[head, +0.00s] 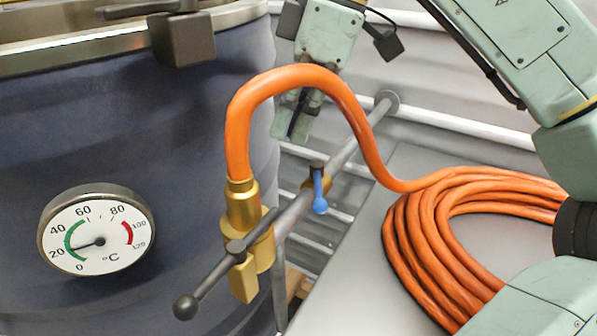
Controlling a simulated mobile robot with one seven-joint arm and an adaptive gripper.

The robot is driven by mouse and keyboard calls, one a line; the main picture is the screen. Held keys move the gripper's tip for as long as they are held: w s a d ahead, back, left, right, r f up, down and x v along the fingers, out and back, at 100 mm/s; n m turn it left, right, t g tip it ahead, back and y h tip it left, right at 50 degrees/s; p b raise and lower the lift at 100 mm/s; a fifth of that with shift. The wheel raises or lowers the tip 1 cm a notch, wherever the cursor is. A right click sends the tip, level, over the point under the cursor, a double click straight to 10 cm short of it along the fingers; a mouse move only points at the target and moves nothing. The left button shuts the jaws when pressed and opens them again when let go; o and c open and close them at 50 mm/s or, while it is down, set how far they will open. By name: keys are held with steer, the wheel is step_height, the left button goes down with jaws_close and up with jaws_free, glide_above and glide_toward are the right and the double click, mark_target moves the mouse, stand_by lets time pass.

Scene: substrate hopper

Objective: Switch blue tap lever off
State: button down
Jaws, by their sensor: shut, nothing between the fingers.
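The blue tap lever (319,192) hangs down from a brass valve (308,187) on a grey pipe (345,153). The lever points downward in the picture, with a rounded blue end. My gripper (292,130) is shut and empty, above and to the left of the lever, apart from it in the picture. The orange hose passes in front of part of the gripper. How far the fingers are from the pipe in depth is unclear.
An orange hose (290,75) arches from a brass fitting (243,215) to a coil (410,240) on a grey surface at right. A dark blue vessel (170,170) with a temperature dial (97,230) fills the left. A ball-ended bar (186,306) sticks out at lower left.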

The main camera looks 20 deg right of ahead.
mark_target(318, 186)
steer(key=shift+f, duration=0.1)
steer(key=f+p, duration=0.1)
steer(key=f, duration=0.3)
steer(key=f+p, duration=0.2)
steer(key=f, duration=0.2)
steer(key=shift+w+a+f, duration=0.1)
steer(key=shift+a+f, duration=0.1)
steer(key=shift+f, duration=0.1)
steer(key=shift+d, duration=0.6)
steer(key=shift+s, duration=0.2)
